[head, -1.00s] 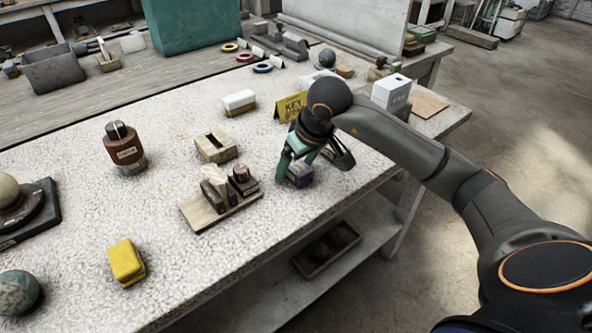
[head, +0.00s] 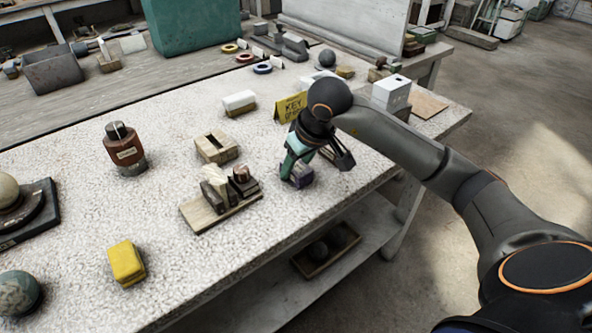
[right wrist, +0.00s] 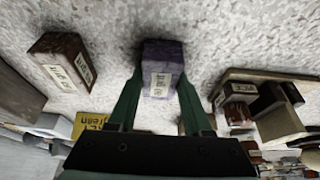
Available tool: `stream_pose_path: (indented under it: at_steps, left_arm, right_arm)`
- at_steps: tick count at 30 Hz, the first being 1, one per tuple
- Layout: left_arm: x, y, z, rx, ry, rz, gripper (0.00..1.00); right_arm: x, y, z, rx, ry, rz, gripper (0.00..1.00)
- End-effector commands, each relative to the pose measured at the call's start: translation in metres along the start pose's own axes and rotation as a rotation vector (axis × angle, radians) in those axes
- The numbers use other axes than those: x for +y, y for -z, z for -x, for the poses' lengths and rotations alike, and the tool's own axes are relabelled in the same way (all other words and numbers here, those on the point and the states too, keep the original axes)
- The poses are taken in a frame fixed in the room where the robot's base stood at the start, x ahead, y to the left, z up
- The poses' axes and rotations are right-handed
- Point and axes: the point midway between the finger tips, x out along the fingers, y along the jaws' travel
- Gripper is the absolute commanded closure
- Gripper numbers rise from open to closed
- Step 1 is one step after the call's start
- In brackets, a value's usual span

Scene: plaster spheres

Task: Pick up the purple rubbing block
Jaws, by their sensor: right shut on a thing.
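The purple rubbing block (head: 301,181) stands on the speckled white table near its front edge, partly hidden by my right gripper in the head view. In the right wrist view the purple block (right wrist: 162,60) has a pale label and sits between the two green fingers. My right gripper (head: 292,178) reaches down over the block and is shut on it; the fingers also show in the right wrist view (right wrist: 160,92). The block appears to rest on the table still. My left gripper is not in view.
A wooden rack (head: 218,212) with several blocks stands left of the gripper. A brown labelled block (right wrist: 66,66) lies close by in the wrist view. A yellow sign (head: 290,106) and a white-topped block (head: 239,103) stand behind. The table's front edge is close.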

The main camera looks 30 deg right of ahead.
Motion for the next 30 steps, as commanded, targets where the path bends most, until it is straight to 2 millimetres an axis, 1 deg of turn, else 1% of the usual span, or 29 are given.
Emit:
stream_pose_path:
  at_steps: [11, 14, 17, 20, 27, 30]
  left_arm:
    - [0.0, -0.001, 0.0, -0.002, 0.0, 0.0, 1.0]
    - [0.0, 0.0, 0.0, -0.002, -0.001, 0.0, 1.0]
    - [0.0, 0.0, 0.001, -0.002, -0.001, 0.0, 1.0]
    - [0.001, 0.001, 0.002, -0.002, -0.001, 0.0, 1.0]
    - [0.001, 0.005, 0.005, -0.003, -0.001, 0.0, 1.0]
    - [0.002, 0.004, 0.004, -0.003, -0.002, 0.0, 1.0]
  right_arm:
    - [0.0, 0.002, 0.003, 0.003, -0.001, 0.0, 1.0]
    - [0.0, 0.004, 0.007, 0.005, 0.0, 0.0, 1.0]
    - [0.001, 0.008, 0.017, 0.007, -0.002, 0.0, 1.0]
    - [0.001, 0.015, 0.032, 0.008, -0.003, -0.001, 1.0]
    - [-0.019, -0.005, 0.104, 0.011, -0.003, 0.004, 1.0]
    - [-0.029, -0.024, 0.121, 0.006, -0.004, 0.006, 1.0]
